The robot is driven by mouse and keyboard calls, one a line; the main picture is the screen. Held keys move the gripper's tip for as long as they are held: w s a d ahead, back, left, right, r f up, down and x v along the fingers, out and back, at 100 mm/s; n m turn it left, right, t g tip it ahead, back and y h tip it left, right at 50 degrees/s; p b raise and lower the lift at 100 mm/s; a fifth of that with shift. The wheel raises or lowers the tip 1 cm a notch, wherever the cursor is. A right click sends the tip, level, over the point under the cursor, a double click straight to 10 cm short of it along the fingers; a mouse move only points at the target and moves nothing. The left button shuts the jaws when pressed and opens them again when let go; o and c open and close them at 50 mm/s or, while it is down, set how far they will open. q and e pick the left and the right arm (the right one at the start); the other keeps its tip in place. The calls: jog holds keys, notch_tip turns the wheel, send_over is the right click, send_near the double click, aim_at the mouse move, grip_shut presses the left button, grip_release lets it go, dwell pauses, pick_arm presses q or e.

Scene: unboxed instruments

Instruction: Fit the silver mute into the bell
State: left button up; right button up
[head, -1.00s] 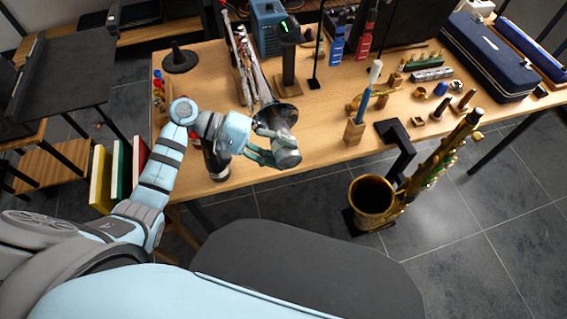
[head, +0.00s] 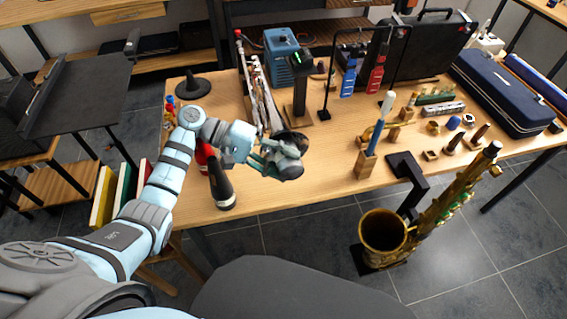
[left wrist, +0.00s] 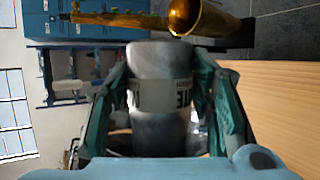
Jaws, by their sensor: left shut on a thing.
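The silver mute (head: 288,168) is in my left gripper (head: 272,157), which is shut on it above the table's near edge. In the left wrist view the mute (left wrist: 162,95) fills the space between the two fingers; a pale printed band circles it. The dark, flared bell (head: 295,138) of a slim instrument (head: 266,110) is just behind the gripper in the head view. The gripper and mute cover much of the bell. I cannot tell whether the mute touches it. My right gripper is not in view.
A dark bottle (head: 221,187) stands left of the gripper. A gold saxophone (head: 440,215) stands on the right, its bell also in the left wrist view (left wrist: 200,18). A wooden block with a blue stick (head: 366,160) is to the right. Bare tabletop (head: 325,170) lies between.

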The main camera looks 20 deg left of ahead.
pick_arm(q)
jog(key=shift+w+r, duration=0.1)
jog(key=shift+w, duration=0.05)
dwell(0.5)
jog(key=o, duration=1.3)
jog(key=shift+a, duration=0.1)
jog(key=v, duration=1.2)
